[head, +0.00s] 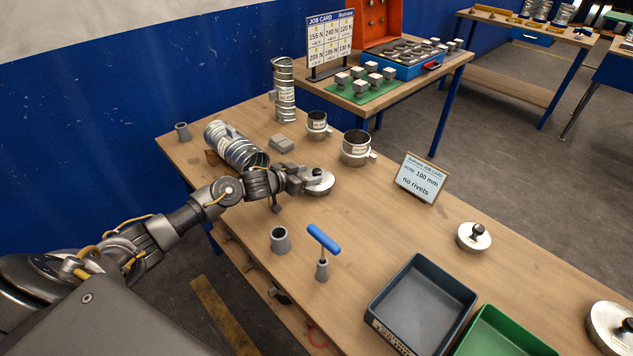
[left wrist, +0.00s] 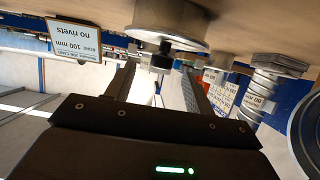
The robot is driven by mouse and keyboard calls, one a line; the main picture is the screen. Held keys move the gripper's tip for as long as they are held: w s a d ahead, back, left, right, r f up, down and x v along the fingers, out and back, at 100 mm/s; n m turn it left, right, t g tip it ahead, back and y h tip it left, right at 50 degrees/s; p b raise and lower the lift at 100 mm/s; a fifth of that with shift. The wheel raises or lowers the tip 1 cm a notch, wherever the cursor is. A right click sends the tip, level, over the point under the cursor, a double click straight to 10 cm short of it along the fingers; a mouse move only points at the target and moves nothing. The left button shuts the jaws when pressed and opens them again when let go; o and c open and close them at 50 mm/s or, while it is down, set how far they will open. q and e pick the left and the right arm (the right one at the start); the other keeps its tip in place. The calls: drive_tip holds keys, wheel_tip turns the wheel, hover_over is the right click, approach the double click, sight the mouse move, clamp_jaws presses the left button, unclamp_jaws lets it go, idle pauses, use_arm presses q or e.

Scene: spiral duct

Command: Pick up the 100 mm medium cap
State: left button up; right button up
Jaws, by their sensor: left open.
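The medium cap (head: 322,185), a round silver lid with a black knob, lies on the workbench in the head view. It looks mid-sized among three such caps. My left gripper (head: 307,179) reaches it from the left, with its fingers beside the knob. In the left wrist view, which appears upside down, the cap (left wrist: 165,22) is ahead and its black knob (left wrist: 162,60) shows between the tips of the open fingers (left wrist: 159,75). I cannot tell whether either finger touches the knob. My right gripper is not in view.
A smaller cap (head: 473,237) and a larger cap (head: 610,327) lie to the right. A blue-handled tool (head: 323,240), a grey cup (head: 280,240), a grey tray (head: 420,310) and a job card (head: 422,180) are nearby.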

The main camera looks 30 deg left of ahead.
sight(317, 170)
use_arm(q)
drive_tip(key=shift+w+d, duration=0.1)
drive_tip(key=shift+w, duration=0.25)
drive_tip(key=p+x, duration=0.1)
drive_tip(key=x, duration=0.3)
drive_tip(key=shift+w+f, duration=0.15)
drive_tip(key=shift+f, duration=0.2)
drive_tip(key=c, duration=1.2)
drive_tip(key=shift+o, duration=0.2)
drive_tip(key=shift+r, duration=0.1)
drive_tip(key=shift+r, duration=0.65)
drive_tip(key=s+a+r+b, duration=0.3)
drive_tip(key=s+r, duration=0.8)
drive_tip(key=s, duration=0.2)
drive_tip(key=shift+s+a+r, duration=0.2)
drive_tip(key=shift+s+r, duration=0.1)
drive_tip(key=shift+s, duration=0.05)
